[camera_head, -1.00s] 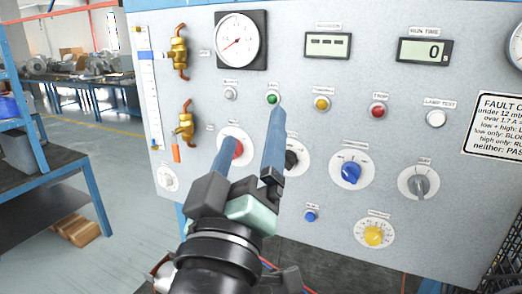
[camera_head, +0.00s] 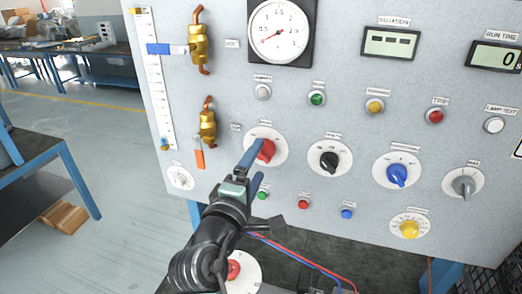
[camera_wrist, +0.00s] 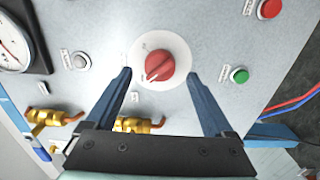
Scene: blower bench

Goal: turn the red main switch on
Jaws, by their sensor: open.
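The red main switch (camera_head: 266,150) is a red rotary knob on a round white dial, at the lower left of the grey panel. In the wrist view the red knob (camera_wrist: 160,66) sits centred between my blue fingers, with a white pointer mark towards its lower left. My gripper (camera_head: 254,166) is open in front of the knob, and its fingers partly cover the dial's left side. In the wrist view my gripper (camera_wrist: 159,76) has one finger on each side of the dial, with clear gaps to the knob. I cannot tell how far the fingertips are from the panel.
A black knob (camera_head: 330,160) and a blue knob (camera_head: 397,174) are to the right. Small green (camera_head: 262,194) and red (camera_head: 303,204) buttons sit just below. Brass valves (camera_head: 207,124) are at upper left. A red mushroom button (camera_head: 233,269) is below my arm.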

